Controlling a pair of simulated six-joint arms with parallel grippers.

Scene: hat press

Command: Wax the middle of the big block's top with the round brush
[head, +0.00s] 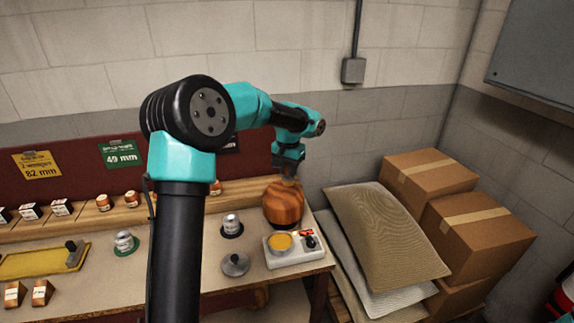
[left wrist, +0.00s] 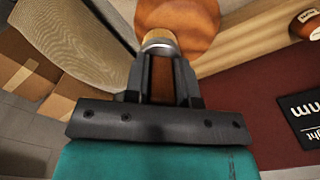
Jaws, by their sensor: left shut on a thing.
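The big block (head: 283,205) is a rounded brown wooden form at the right end of the bench; its top also shows in the left wrist view (left wrist: 190,18). My left gripper (head: 289,172) is directly above it, pointing down. It is shut on the round brush (left wrist: 162,78), whose wooden handle lies between the fingers. The brush's pale lower end (left wrist: 158,39) is at the block's top; I cannot tell whether it touches. My right gripper is out of view.
A grey lid (head: 235,265) and a metal can on a dark disc (head: 232,226) are left of the tray. Another can (head: 124,241) stands on a green disc. Sacks (head: 385,230) and cardboard boxes (head: 470,235) are right of the bench.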

